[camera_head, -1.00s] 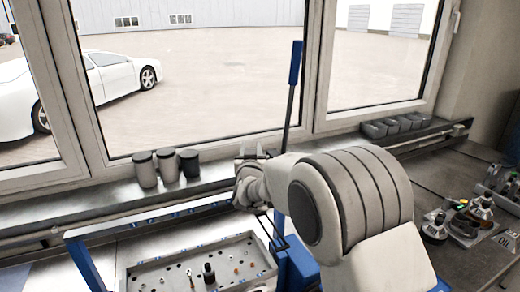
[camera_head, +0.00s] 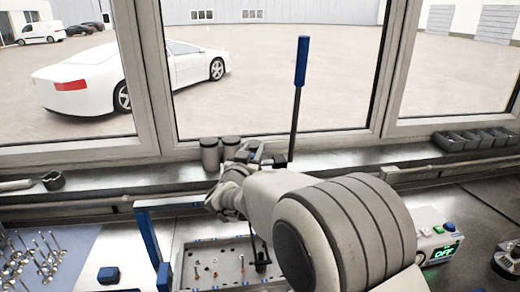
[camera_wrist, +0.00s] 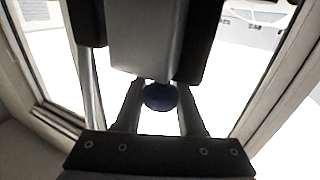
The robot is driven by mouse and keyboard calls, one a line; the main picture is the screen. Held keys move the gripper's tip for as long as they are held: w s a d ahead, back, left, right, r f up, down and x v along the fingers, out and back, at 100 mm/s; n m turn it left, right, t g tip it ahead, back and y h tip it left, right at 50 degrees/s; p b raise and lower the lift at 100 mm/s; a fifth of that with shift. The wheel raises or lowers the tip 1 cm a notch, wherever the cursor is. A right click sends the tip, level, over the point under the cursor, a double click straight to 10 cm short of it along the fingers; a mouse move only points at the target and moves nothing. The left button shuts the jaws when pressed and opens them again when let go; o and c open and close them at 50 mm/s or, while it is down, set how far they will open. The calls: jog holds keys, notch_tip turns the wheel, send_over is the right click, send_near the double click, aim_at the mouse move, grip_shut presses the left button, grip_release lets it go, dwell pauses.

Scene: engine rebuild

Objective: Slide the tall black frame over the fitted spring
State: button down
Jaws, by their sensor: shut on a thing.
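My gripper (camera_head: 250,153) is shut on the tall black frame tool. The tool's dark rod (camera_head: 296,115) rises right of the gripper to a blue handle (camera_head: 301,62). A thin black part of the frame (camera_head: 253,240) shows below the gripper, over the grey metal block (camera_head: 182,280). A small dark upright piece (camera_head: 261,265) stands on the block near this part. I cannot tell whether it is the fitted spring or whether the frame touches it. My arm hides the block's right side. The wrist view shows a round dark blue end (camera_wrist: 159,96) between two grey bars.
A blue stand (camera_head: 147,235) rises left of the block. Dark cups (camera_head: 210,155) stand on the sill behind. Several metal valves (camera_head: 28,262) lie at far left, with a small blue box (camera_head: 108,275) between. A control box with a green display (camera_head: 438,250) sits at right.

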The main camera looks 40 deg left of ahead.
jog(key=shift+f, duration=0.1)
jog(key=c, duration=0.5)
grip_release()
jog(key=shift+s, duration=0.1)
jog(key=b+v, duration=0.4)
jog(key=v, duration=1.3)
jog(key=shift+s, duration=0.1)
